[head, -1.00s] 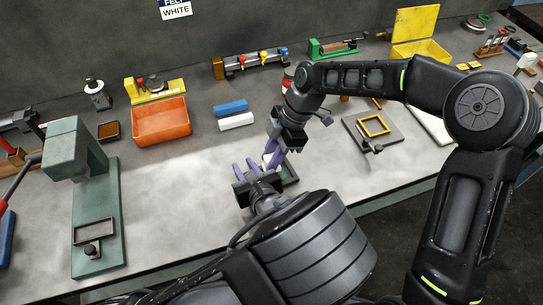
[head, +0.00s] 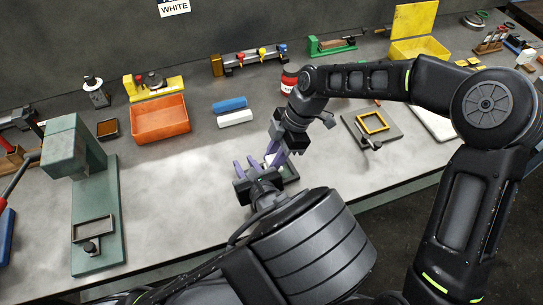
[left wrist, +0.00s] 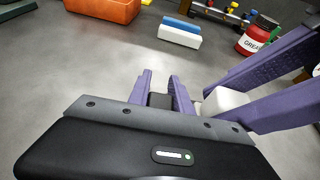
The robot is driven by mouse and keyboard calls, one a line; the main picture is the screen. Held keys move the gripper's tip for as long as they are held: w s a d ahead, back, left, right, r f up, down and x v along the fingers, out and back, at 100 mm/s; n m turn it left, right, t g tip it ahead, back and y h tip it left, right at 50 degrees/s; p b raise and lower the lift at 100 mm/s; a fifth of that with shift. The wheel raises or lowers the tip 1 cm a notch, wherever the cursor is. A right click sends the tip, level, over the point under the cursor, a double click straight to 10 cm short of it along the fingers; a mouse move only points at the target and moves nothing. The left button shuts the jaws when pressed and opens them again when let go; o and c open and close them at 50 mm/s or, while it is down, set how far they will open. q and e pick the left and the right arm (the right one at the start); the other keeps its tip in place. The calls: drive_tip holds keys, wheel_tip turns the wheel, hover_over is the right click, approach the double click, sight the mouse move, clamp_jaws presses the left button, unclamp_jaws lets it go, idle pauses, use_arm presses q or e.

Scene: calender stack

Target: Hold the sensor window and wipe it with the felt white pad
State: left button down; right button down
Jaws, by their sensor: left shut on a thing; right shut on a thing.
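My left gripper (head: 247,167) is low over the front of the bench. In the left wrist view its purple fingers (left wrist: 162,92) are shut on a small dark piece (left wrist: 160,101), which looks like the sensor window; its face is mostly hidden. My right gripper (head: 275,157) comes down from the right, close beside the left one. Its purple fingers are shut on a white block (left wrist: 226,101), the felt white pad, just right of the left fingers. Whether pad and window touch, I cannot tell.
A dark stand or tray (head: 291,171) sits under the grippers, partly hidden. Behind lie a blue block (head: 230,105), a white block (head: 236,119) and an orange bin (head: 161,120). A red grease can (head: 289,80) stands behind my right wrist.

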drive_tip(key=shift+s+a+f, duration=0.1)
drive_tip(key=shift+s+f, duration=0.05)
drive_tip(key=shift+s, duration=0.4)
drive_tip(key=shift+w+a, duration=0.3)
drive_tip(key=shift+w, duration=0.45)
drive_tip(key=shift+d, duration=0.1)
